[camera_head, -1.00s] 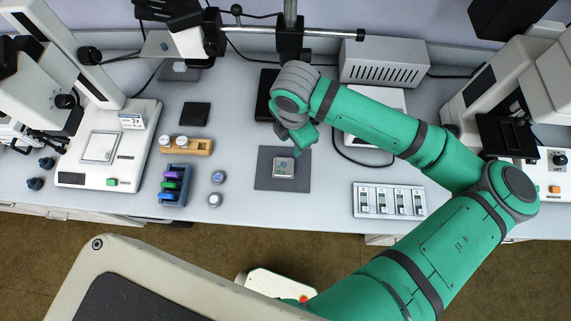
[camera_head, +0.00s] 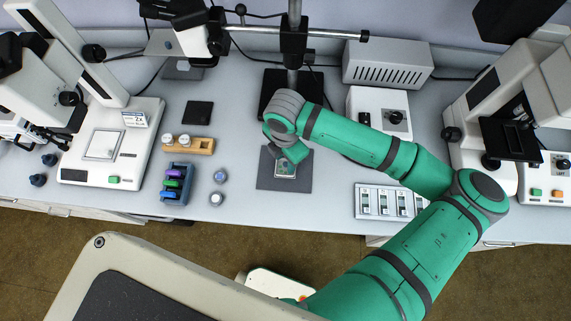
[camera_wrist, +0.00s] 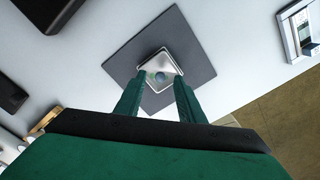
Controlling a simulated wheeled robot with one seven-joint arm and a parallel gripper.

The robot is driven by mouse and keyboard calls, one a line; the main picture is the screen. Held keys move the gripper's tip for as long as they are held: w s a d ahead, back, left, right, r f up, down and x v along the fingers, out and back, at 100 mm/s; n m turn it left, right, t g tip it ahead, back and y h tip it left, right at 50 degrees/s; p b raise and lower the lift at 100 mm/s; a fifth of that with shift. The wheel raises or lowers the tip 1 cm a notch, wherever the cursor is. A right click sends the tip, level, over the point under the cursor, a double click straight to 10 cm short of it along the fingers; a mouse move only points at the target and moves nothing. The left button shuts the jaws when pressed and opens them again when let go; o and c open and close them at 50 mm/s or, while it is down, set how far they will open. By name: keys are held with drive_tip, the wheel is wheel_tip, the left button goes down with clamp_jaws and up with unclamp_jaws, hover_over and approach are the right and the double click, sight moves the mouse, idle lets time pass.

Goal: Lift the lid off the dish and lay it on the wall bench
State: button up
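The dish (camera_head: 285,172) is small, square and pale, with a bluish round spot in it. It sits on a dark grey square mat (camera_head: 265,181) on the wall bench (camera_head: 320,205). Its lid cannot be told apart from the dish at this size. My gripper (camera_wrist: 159,77) points down over the mat. Its two green fingers are apart, with the dish (camera_wrist: 158,66) showing between and just beyond their tips in the wrist view. Whether the fingers touch it cannot be told. In the head view my gripper hides the far part of the dish.
Two small round containers (camera_head: 218,188), a rack of coloured pieces (camera_head: 176,184) and a wooden holder (camera_head: 187,145) stand left of the mat. A black stand base (camera_head: 270,102) is behind it. Bare bench surrounds the mat.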

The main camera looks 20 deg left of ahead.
drive_tip(key=shift+f, duration=0.7)
clamp_jaws()
drive_tip(key=shift+r, duration=0.1)
